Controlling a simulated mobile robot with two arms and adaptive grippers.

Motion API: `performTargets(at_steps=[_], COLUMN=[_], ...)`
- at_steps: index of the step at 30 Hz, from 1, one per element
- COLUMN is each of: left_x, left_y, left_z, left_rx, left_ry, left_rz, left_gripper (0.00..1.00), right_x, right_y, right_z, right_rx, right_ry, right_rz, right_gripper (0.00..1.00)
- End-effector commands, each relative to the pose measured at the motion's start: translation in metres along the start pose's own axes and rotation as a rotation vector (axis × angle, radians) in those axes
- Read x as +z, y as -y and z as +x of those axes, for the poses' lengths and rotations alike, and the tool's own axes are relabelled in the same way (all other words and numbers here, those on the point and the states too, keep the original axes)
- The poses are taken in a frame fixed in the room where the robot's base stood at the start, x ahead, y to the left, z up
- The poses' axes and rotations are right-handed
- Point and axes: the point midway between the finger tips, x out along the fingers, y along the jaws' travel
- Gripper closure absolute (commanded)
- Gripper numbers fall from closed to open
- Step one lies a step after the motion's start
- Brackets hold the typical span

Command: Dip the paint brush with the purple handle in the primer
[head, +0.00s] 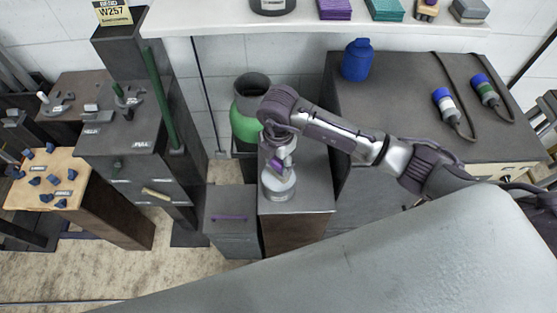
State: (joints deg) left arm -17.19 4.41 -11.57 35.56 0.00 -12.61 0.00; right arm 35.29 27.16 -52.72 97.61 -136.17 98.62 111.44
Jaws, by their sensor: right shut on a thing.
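My right gripper (281,158) reaches in from the right and points down above a dark wooden-sided stand. It is shut on the paint brush with the purple handle (278,167); a small purple part shows at the fingers. Below the fingers, a round grey tin with a pale top (279,188), which looks like the primer, stands on the stand. The brush's lower end is hidden or too small to make out, so I cannot tell whether the bristles touch the primer. My left gripper is not in view.
A green and grey vessel (249,110) stands behind the stand. A grey box with a purple bar (232,218) is at its left. A blue bottle (357,60) stands on the dark counter (400,100) at right. A white shelf (230,25) overhangs the back.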

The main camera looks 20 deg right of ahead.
Motion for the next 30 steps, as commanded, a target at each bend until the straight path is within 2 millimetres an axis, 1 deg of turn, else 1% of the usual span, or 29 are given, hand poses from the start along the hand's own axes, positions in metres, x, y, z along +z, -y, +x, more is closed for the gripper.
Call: performTargets(at_steps=[8,30], left_x=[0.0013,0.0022], left_y=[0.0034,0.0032], left_z=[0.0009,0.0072], left_rx=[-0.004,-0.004], left_ry=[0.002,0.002], left_rz=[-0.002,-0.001], left_gripper=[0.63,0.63], right_x=[0.0,0.0001], right_y=[-0.0001,0.0], right_z=[0.001,0.0097], right_rx=[0.0,0.0], right_ry=[0.0,0.0], right_rz=[0.0,0.0], right_gripper=[0.77,0.77])
